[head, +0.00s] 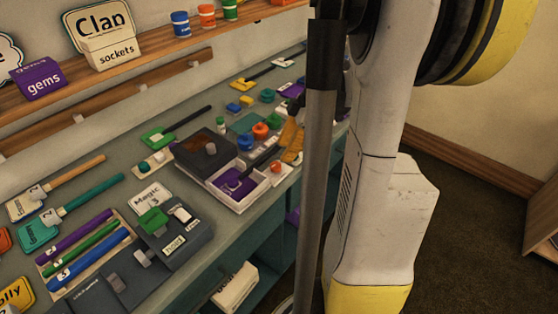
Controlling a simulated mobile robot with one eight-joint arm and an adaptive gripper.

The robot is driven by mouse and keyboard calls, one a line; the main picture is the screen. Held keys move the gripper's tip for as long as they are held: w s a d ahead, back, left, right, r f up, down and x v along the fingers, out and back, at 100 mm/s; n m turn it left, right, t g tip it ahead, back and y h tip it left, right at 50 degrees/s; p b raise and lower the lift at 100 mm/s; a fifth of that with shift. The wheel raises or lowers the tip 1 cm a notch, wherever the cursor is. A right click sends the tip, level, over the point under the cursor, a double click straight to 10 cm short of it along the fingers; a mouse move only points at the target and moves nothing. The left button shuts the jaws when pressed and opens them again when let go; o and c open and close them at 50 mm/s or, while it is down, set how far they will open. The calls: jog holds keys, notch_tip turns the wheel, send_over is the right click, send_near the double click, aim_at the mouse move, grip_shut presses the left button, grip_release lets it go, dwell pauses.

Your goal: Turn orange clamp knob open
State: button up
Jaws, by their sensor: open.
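A round orange knob (260,131) shows on the bench, among other coloured round pieces. It is small in the head view, and I cannot tell its turn position or make out a clamp under it. A dark shape just left of the grey pole appears to be my gripper (296,107); it is open, and the pole and my white arm hide much of it. It appears beyond and to the right of the orange knob, apart from it in the picture. Its fingertips are not clear.
Coloured rods (88,252) lie nearer. A wooden shelf (146,60) runs above. Dark floor (462,195) is clear at right.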

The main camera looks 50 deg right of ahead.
jog(key=v, duration=0.5)
jog(key=shift+s+d+r, duration=0.1)
jog(key=shift+d+r, duration=0.05)
jog(key=shift+r, duration=0.25)
